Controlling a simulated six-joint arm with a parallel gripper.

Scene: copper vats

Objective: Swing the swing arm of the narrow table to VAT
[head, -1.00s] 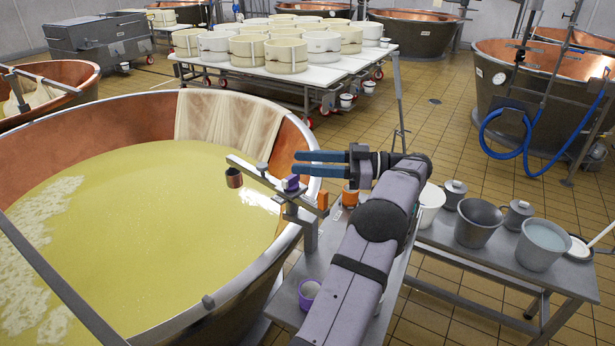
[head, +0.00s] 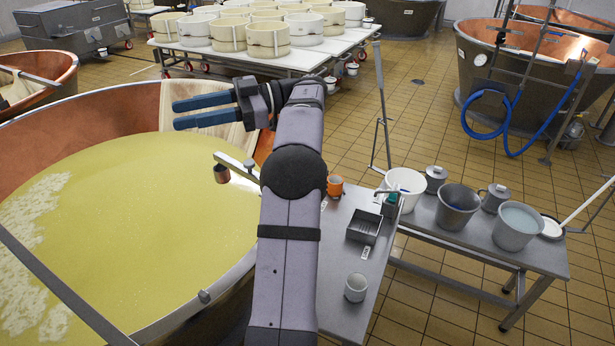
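The swing arm (head: 238,166) is a grey bar reaching left over the big vat (head: 184,330). A copper-coloured cup (head: 221,174) hangs at its outer end, above the yellow liquid. The rest of the swing arm, with its pivot, is hidden behind my arm. The narrow table (head: 340,310) stands right of the vat, partly covered by my arm. My gripper (head: 174,114) has two blue fingers pointing left, with a gap between them. It is open and empty, and appears above the swing arm in the picture, in front of the vat's far rim and cloth.
On the narrow table are an orange container (head: 335,186), a grey tray (head: 364,227) and a pale cup (head: 356,288). A side bench (head: 470,243) at right holds several pails. A table of cheese moulds (head: 300,62) stands behind. Tiled floor is clear at centre right.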

